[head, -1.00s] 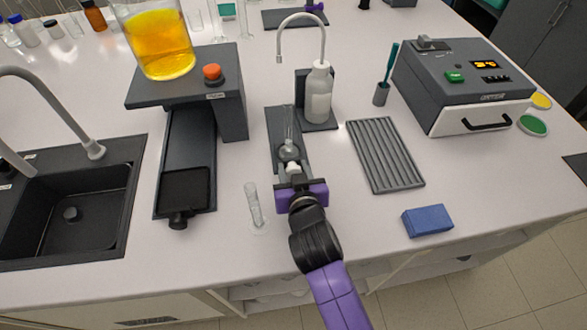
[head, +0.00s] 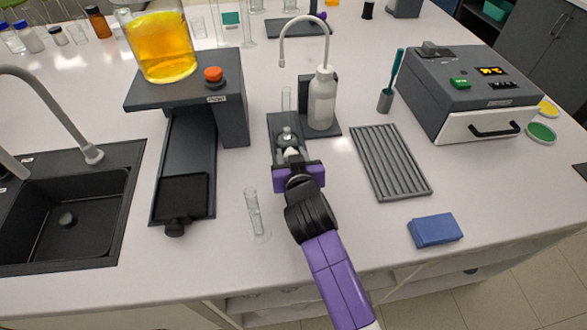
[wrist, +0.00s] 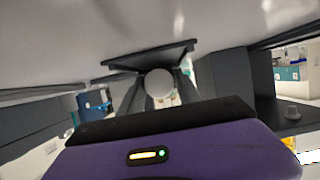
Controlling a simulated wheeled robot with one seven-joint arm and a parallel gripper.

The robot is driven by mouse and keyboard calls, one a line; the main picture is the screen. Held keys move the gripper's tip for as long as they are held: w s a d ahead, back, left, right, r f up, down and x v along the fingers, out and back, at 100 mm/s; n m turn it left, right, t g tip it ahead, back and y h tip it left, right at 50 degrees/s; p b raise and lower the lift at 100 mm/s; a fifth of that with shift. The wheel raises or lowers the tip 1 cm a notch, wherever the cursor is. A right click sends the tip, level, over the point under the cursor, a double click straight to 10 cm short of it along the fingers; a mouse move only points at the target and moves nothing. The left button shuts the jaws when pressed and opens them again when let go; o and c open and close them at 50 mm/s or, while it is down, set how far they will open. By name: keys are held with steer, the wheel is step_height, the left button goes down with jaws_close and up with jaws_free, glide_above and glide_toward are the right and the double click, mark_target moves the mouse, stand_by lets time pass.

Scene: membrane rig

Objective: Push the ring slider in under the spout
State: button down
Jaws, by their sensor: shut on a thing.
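The ring slider (head: 289,139) sits on a dark narrow track at the middle of the bench. A clear upright glass tube (head: 286,100) stands on it, and a pale knob (head: 291,153) shows at its near end. The spout (head: 281,60) is the thin curved tube of a white bottle (head: 321,98), and its tip hangs above the glass tube in the head view. My gripper (head: 296,170) is at the near end of the slider, shut on it; its fingers partly hide the grip. A round pale end (wrist: 160,82) shows in the wrist view ahead of my gripper.
A glass cylinder (head: 254,212) stands left of my arm, close by. A ribbed grey tray (head: 390,162) and a blue block (head: 436,230) lie to the right. A dark stand (head: 232,110) with a yellow-filled beaker (head: 160,48) is at the left.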

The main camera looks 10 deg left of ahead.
mark_target(288, 137)
steer(key=w+b, duration=0.1)
steer(key=w, duration=0.1)
steer(key=w+a+b, duration=0.1)
steer(key=w, duration=0.1)
steer(key=w+b, duration=0.1)
steer(key=w, duration=0.1)
steer(key=shift+a+f, duration=0.2)
steer(key=shift+a, duration=0.2)
steer(key=shift+w+r, duration=0.2)
steer(key=c, duration=1)
jaws_free()
steer(key=shift+w, duration=0.15)
steer(key=shift+o, duration=0.2)
steer(key=shift+v, duration=3.9)
